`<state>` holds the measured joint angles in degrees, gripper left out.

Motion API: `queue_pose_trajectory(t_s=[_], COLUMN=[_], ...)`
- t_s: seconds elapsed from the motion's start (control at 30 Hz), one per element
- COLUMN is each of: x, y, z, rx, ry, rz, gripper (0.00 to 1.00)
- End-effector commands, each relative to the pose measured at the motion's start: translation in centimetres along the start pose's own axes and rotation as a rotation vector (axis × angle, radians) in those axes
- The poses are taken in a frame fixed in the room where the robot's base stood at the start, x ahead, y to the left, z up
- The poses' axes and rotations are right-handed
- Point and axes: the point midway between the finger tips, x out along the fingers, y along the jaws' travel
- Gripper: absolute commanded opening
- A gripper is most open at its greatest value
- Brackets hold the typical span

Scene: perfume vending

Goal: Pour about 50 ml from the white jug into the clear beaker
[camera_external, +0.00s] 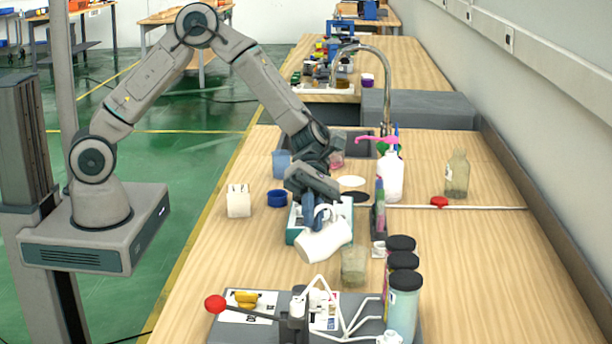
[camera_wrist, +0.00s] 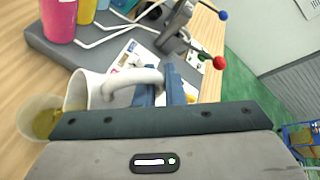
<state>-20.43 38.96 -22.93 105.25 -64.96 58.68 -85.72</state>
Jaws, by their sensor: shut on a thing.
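The white jug (camera_external: 322,242) is tilted far over onto its side above the bench. My gripper (camera_external: 318,212) is shut on its handle. In the wrist view the blue fingers (camera_wrist: 162,88) are at the handle, and the jug (camera_wrist: 100,90) has its mouth toward the left, with yellowish colour at the rim. The clear beaker (camera_external: 354,266) stands upright on the bench, just right of and below the jug. In the wrist view the beaker (camera_wrist: 38,118) sits beside the jug's mouth with yellow liquid in it. I cannot make out a stream or the liquid level.
Several black-lidded coloured bottles (camera_external: 402,300) stand to the beaker's right front. A grey apparatus (camera_external: 300,315) with a red-knobbed lever is in front. A white pump bottle (camera_external: 391,178), a blue ring (camera_external: 277,198) and a white box (camera_external: 238,200) stand farther back.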

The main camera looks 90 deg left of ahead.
Motion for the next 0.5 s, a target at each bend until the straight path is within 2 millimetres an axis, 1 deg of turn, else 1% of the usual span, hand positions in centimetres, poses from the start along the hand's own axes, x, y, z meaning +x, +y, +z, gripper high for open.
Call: queue_pose_trajectory(t_s=[0.5], x=[-0.46], y=[0.26], z=[0.55], rx=[-0.032], ry=[-0.007], rz=[-0.025], gripper=[0.00])
